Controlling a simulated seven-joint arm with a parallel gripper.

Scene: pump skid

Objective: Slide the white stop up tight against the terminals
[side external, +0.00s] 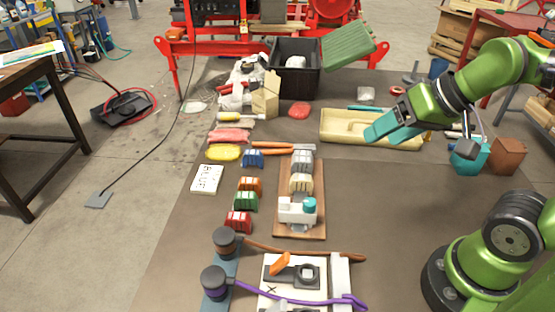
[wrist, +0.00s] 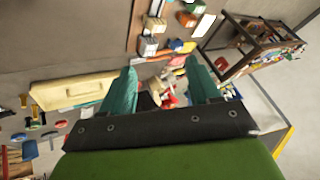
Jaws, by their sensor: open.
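The white stop (side external: 292,211), with a teal knob on top, sits at the near end of a rail on a wooden board (side external: 284,232). Just beyond it on the same rail stand a beige terminal (side external: 300,184) and a grey terminal (side external: 301,160). I cannot tell whether a small gap separates stop and beige terminal. My gripper (side external: 388,127), with teal fingers, is open and empty, high to the right of the board and well away from the stop. The wrist view shows its fingers (wrist: 161,68) apart, with the grey terminal (wrist: 148,46) beyond; I cannot make out the stop there.
Loose blue (side external: 253,159), orange (side external: 250,184), green (side external: 246,201) and red (side external: 238,222) terminals stand left of the board. A cream tray (side external: 345,138) lies behind right. Purple and brown cables (side external: 300,251) lie in front. The mat right of the board is clear.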

